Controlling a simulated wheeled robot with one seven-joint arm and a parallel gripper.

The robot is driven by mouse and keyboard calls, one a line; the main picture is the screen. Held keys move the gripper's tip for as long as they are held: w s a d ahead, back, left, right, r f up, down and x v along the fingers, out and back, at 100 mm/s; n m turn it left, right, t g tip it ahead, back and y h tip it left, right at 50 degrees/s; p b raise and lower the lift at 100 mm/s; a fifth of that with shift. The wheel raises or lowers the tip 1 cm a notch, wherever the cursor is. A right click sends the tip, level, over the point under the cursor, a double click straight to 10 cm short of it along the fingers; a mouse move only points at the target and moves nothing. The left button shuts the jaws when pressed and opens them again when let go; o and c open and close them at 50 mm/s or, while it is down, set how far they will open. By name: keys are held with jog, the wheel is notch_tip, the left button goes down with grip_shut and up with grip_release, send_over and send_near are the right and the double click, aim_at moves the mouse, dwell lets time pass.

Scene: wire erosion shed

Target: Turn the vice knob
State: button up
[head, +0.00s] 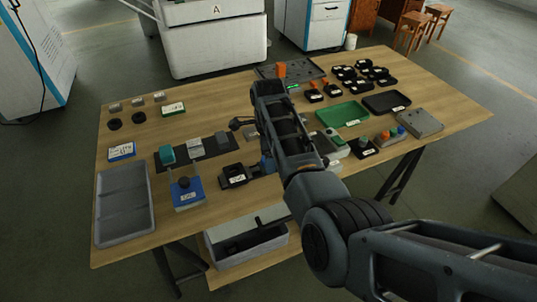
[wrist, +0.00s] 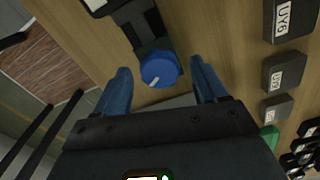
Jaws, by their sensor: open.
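The blue round knob (wrist: 160,70) has a short white mark and sits at the end of a dark vice body (wrist: 135,20) in the wrist view. My gripper (wrist: 160,66) is open, with one blue finger on each side of the knob. Gaps show between the fingers and the knob, and the gripper holds nothing. In the head view my arm comes down over the middle of the table and largely hides the gripper and the knob. A black labelled block (head: 234,177) stands just left of the arm there.
The wooden table (head: 130,215) carries a grey tray (head: 124,205) at left, a blue box with a dark knob (head: 187,192), a green tray (head: 342,114) and several black labelled parts at right. A grey bin (head: 246,243) sits below the front edge.

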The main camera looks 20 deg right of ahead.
jog(key=shift+c, duration=0.3)
jog(key=c, duration=1)
